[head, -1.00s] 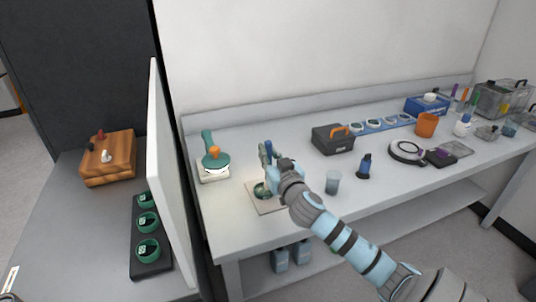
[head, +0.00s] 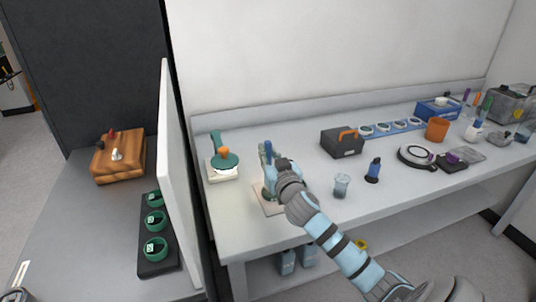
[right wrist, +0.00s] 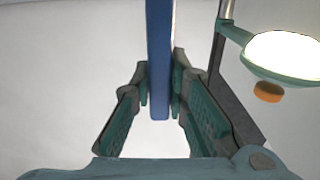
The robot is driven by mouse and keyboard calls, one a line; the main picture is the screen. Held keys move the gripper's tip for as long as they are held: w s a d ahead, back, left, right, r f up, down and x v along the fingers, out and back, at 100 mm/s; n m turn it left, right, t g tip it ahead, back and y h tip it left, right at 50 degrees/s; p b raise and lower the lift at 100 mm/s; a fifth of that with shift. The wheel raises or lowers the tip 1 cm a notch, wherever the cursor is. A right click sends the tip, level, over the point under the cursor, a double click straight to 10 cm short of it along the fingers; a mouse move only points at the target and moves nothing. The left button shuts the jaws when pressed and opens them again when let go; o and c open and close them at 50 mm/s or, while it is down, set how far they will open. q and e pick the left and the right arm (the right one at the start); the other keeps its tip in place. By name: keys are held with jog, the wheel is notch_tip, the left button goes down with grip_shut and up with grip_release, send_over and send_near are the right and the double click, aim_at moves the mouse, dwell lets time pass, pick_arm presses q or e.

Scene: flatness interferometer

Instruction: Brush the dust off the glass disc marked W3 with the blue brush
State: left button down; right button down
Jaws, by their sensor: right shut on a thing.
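My right gripper (head: 268,170) is shut on the blue brush (head: 268,149). In the right wrist view the blue handle (right wrist: 159,60) stands upright between the two green-padded fingers (right wrist: 160,95). The brush's lower end is hidden. The gripper is over a pale square mat (head: 261,207) near the bench's front left. A dark green round piece on that mat is mostly hidden by the gripper; I cannot read a mark on it or tell whether the bristles touch it. My left gripper is not in view.
A lamp-like green stand with an orange knob (head: 224,153) is close behind left. A beaker (head: 341,186), a blue-black bottle (head: 373,170) and a dark toolbox (head: 342,145) stand to the right. A white partition (head: 178,170) separates a side table with green-ringed discs (head: 155,222).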

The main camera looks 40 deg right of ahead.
jog(key=shift+f+b, duration=0.35)
jog(key=shift+f, duration=0.1)
dwell(0.3)
jog(key=shift+s+d+r, duration=0.1)
jog(key=shift+s+d, duration=0.05)
jog(key=shift+s, duration=0.15)
jog(key=shift+s+d, duration=0.3)
jog(key=shift+s, duration=0.35)
jog(key=shift+s+d, duration=0.3)
jog(key=shift+s, duration=0.35)
jog(key=shift+r+p, duration=0.5)
jog(key=shift+p, duration=0.15)
jog(key=shift+w, duration=0.1)
